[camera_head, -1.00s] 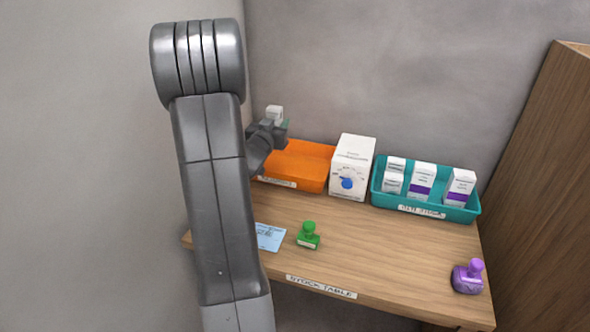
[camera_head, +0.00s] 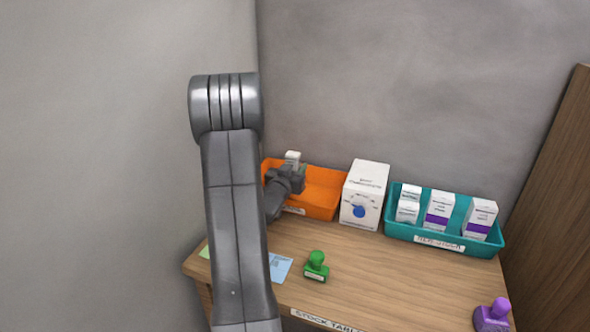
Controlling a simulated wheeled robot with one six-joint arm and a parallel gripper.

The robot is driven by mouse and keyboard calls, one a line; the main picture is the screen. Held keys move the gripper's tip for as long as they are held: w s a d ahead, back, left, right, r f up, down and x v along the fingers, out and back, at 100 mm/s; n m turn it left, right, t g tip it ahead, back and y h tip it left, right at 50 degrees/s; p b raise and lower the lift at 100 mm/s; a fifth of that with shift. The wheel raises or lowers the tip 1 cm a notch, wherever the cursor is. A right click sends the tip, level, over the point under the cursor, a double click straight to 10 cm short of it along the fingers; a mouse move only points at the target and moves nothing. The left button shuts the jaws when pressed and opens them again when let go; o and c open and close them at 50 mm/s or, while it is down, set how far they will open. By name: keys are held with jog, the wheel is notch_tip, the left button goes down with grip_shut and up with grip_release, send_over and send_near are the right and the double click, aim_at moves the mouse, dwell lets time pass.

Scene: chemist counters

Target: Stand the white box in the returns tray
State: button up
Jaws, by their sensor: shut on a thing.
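My gripper (camera_head: 289,172) is shut on a small white box (camera_head: 292,157) with a bit of green at its side. The box looks about upright, and only its upper part shows above the jaws. It is at the left part of the orange tray (camera_head: 325,202), in front of its back wall in the picture. I cannot tell whether the box touches the tray's floor. The tray's label is mostly hidden behind my gripper and arm, so I cannot read it.
Right of the orange tray stand a large white carton (camera_head: 364,194) and a teal tray (camera_head: 440,245) with several white boxes. A green stamp (camera_head: 316,266), a blue card (camera_head: 280,268) and a purple stamp (camera_head: 493,315) are on the wooden table (camera_head: 390,280). The table's middle is clear.

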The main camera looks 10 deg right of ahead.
jog(key=shift+f+b, duration=0.4)
jog(key=shift+b, duration=0.15)
jog(key=shift+f, duration=0.2)
jog(key=o, duration=1)
jog(key=shift+r, duration=0.15)
jog(key=shift+r+p, duration=0.6)
jog(key=shift+p, duration=0.05)
jog(key=b+v, duration=0.1)
jog(key=v, duration=1.1)
jog(key=shift+f, duration=0.1)
